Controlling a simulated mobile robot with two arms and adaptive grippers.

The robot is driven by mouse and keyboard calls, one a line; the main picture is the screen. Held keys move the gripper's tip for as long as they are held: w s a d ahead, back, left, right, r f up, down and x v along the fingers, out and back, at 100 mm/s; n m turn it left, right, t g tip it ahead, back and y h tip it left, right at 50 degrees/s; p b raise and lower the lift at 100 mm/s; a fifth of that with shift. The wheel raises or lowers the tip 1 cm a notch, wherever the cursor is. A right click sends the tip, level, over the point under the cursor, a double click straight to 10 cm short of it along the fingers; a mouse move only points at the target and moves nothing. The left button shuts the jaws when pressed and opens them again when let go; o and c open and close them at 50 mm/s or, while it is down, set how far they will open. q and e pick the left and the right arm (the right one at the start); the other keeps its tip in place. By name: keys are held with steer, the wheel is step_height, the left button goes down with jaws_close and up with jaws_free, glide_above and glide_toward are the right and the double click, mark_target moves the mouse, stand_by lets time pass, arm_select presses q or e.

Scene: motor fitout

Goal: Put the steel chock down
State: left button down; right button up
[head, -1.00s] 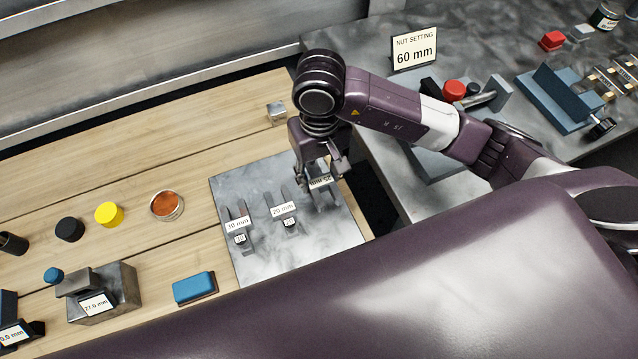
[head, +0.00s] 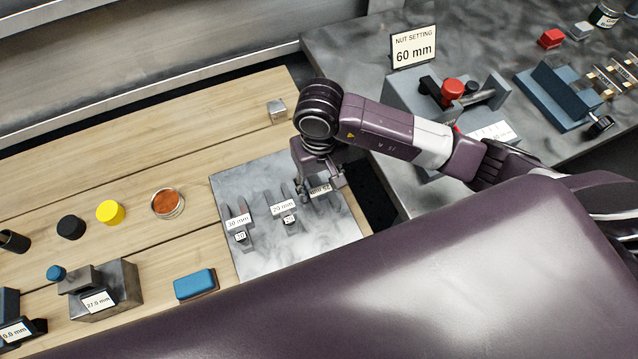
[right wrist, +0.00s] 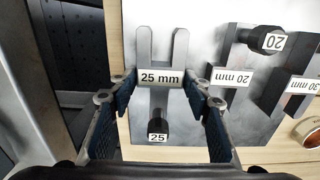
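The steel chock (right wrist: 161,78) is a forked grey piece with a 25 mm label and a black knob tagged 25. In the right wrist view it lies between the two fingers of my right gripper (right wrist: 162,92), which look closed on its sides. In the head view the right gripper (head: 320,186) holds it low over the right part of the grey plate (head: 290,252). Whether the chock touches the plate is not clear. My left gripper is not in view.
A 30 mm chock (head: 238,222) and a 20 mm chock (head: 283,209) stand on the plate to the left. A blue block (head: 194,284) is near its front left. A dark gap (head: 376,205) separates the wooden bench from the metal table with the nut-setting sign (head: 414,47).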

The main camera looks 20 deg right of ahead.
steer(key=shift+o, duration=1)
